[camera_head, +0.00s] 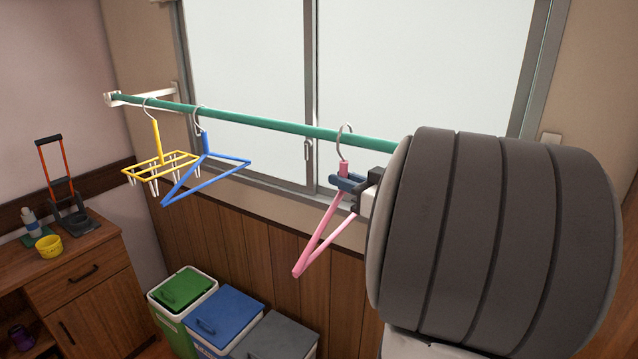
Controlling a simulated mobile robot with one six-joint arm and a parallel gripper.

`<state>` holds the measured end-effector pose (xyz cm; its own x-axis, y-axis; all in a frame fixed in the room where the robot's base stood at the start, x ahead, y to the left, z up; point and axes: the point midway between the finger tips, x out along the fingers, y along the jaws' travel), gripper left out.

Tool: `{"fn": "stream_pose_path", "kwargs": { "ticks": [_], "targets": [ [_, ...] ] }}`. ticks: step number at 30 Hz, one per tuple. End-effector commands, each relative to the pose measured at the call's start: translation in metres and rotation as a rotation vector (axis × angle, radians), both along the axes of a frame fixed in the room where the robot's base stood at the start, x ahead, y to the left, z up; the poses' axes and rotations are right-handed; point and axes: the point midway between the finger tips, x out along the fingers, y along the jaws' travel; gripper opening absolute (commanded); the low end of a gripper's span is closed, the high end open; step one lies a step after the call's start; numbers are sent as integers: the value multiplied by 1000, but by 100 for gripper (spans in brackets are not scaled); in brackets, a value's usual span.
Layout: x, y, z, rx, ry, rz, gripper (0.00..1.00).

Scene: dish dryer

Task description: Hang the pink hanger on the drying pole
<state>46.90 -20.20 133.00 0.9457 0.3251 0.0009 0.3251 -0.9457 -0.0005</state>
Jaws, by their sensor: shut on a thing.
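The pink hanger (318,246) is held upright near the green drying pole (257,127), right of the picture's middle. Its metal hook (342,136) rises to the pole's height and overlaps the pole in the picture. I cannot tell whether the hook rests over the pole or only stands in front of it. My gripper (347,184) is shut on the hanger just below the hook, at its neck. My large grey arm link hides the right part of the pole and part of the gripper.
A blue hanger (207,160) and a yellow clip hanger (160,163) hang on the pole to the left. A window (420,70) is behind the pole. Bins with green, blue and grey lids (228,306) stand below. A wooden cabinet (85,270) is at the left.

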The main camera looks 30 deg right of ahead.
Motion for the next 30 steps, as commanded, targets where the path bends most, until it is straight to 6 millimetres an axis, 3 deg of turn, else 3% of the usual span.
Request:
{"fn": "stream_pose_path", "kwargs": {
  "ticks": [16, 21, 30],
  "targets": [
    [22, -38, -1, 0, 1, 1, 0],
    [22, -36, -15, 1, 1, 1, 0],
    [22, -36, -21, 0, 0, 2, 0]
  ]
}}
